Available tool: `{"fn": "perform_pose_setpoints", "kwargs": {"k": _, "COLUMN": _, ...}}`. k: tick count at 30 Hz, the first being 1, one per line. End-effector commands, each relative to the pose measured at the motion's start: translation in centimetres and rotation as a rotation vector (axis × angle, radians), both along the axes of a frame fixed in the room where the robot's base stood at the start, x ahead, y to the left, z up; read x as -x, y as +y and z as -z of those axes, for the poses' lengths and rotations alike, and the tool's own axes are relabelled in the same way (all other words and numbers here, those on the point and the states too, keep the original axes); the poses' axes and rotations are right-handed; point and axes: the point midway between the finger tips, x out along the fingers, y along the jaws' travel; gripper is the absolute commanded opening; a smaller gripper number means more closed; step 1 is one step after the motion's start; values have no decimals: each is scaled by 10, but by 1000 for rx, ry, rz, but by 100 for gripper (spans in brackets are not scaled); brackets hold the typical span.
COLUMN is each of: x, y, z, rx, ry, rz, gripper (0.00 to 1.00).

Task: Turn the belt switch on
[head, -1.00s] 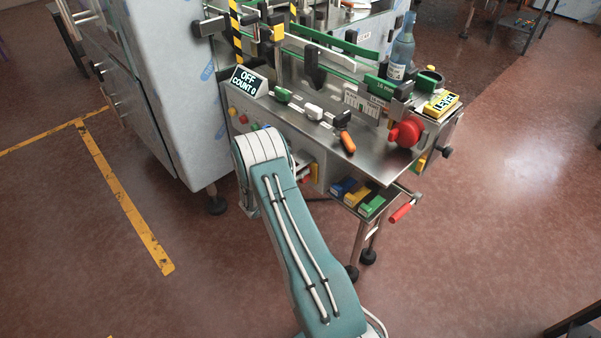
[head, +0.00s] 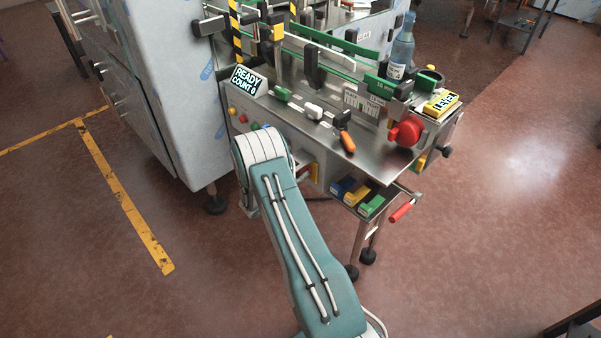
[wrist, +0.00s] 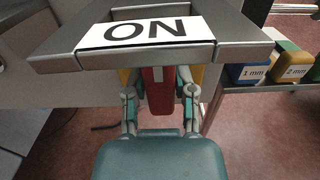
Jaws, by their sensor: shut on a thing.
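The belt switch shows in the wrist view as a red lever (wrist: 158,92) with yellow at both sides, under a grey frame with a white ON label (wrist: 146,31). My gripper (wrist: 159,80) has its two fingers on either side of the red lever and is shut on it.
Blue, yellow and green blocks (head: 371,204) sit on a low shelf right of the switch. A red-handled crank (head: 401,212) sticks out at the right. A bottle (head: 402,48) stands on the conveyor. The floor to the right is open.

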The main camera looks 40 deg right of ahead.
Motion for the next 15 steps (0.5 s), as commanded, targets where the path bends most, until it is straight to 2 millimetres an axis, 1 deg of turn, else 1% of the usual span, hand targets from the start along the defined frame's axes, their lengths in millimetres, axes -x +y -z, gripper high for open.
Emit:
{"fn": "perform_pose_setpoints", "kwargs": {"k": 1, "x": 1, "y": 1, "z": 4, "rx": -10, "ry": 5, "rz": -3, "gripper": 0}}
{"fn": "perform_pose_setpoints", "kwargs": {"k": 9, "x": 1, "y": 1, "z": 4, "rx": -9, "ry": 4, "rz": -3, "gripper": 0}}
{"fn": "perform_pose_setpoints", "kwargs": {"k": 10, "x": 0, "y": 1, "z": 4, "rx": -9, "ry": 4, "rz": -3, "gripper": 48}}
{"fn": "perform_pose_setpoints", "kwargs": {"k": 11, "x": 0, "y": 1, "z": 4, "rx": -9, "ry": 4, "rz": -3, "gripper": 61}}
{"fn": "perform_pose_setpoints", "kwargs": {"k": 12, "x": 0, "y": 1, "z": 3, "rx": -8, "ry": 4, "rz": -3, "gripper": 69}}
{"fn": "perform_pose_setpoints", "kwargs": {"k": 15, "x": 0, "y": 1, "z": 2, "rx": -6, "ry": 1, "rz": -2, "gripper": 69}}
